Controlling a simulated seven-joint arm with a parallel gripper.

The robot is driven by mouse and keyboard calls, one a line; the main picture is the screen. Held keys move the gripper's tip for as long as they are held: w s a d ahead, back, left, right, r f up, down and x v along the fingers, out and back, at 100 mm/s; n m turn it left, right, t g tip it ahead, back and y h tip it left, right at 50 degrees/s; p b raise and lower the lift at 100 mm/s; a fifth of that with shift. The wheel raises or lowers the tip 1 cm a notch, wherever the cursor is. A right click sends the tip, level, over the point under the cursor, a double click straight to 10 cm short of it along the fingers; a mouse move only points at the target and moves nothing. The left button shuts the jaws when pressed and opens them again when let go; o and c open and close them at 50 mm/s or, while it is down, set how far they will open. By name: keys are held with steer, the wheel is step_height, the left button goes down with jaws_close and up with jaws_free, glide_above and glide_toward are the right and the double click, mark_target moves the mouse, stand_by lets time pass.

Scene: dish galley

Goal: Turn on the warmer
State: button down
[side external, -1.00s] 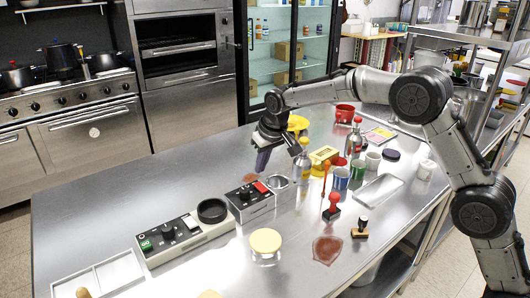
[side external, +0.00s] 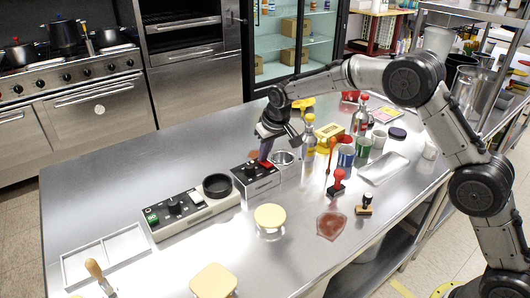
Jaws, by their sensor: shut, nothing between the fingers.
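Two control units stand on the steel table, and I cannot tell for certain which is the warmer. The small box (side external: 256,184) has a black top, a dark knob (side external: 250,171) and a red switch (side external: 267,164); a round metal well (side external: 284,158) sits at its right. The long pale unit (side external: 205,211) has a green switch (side external: 152,218), a black knob (side external: 174,206) and a round black plate (side external: 216,185). My gripper (side external: 265,157) is shut and empty, pointing down at the red switch. Its tips look at or just above the switch; contact cannot be told.
A cream-lidded jar (side external: 270,217) stands in front. A white tray (side external: 104,256) lies front left. The table's back left is clear.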

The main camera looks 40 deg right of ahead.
steer(key=shift+s+f, duration=0.15)
steer(key=shift+s, duration=0.1)
steer(key=shift+s, duration=0.7)
steer(key=w+v, duration=0.1)
steer(key=v, duration=1.3)
steer(key=shift+r, duration=0.25)
steer(key=shift+w+r, duration=0.2)
steer(key=shift+w, duration=0.45)
steer(key=x, duration=0.9)
steer(key=s+x, duration=0.1)
steer(key=x, duration=0.4)
steer(key=shift+f, duration=0.1)
